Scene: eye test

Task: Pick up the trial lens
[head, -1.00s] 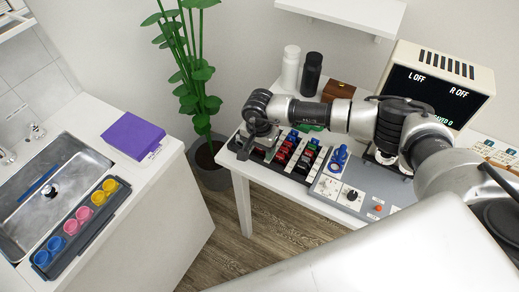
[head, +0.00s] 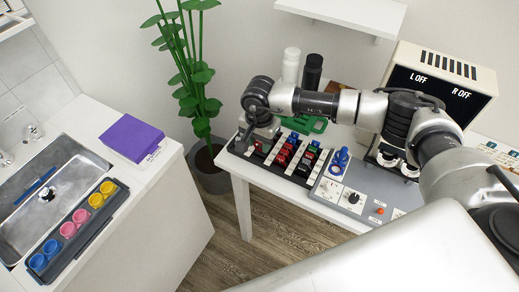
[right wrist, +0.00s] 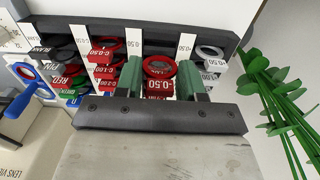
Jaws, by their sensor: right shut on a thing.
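My right gripper (right wrist: 160,82) is shut on a red-rimmed trial lens (right wrist: 160,87) with a white 0.50 marking on its tab. The lens sits between the two green fingers in the right wrist view. I cannot tell how far it is clear of the rack. In the head view my right gripper (head: 258,132) is over the left end of the black lens rack (head: 239,150), and its fingertips are hard to make out. Other lenses stand in the rack, among them a red one (right wrist: 103,50) and a grey one (right wrist: 210,54). My left gripper is not in view.
A plant (head: 190,75) stands beyond the table's left edge.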

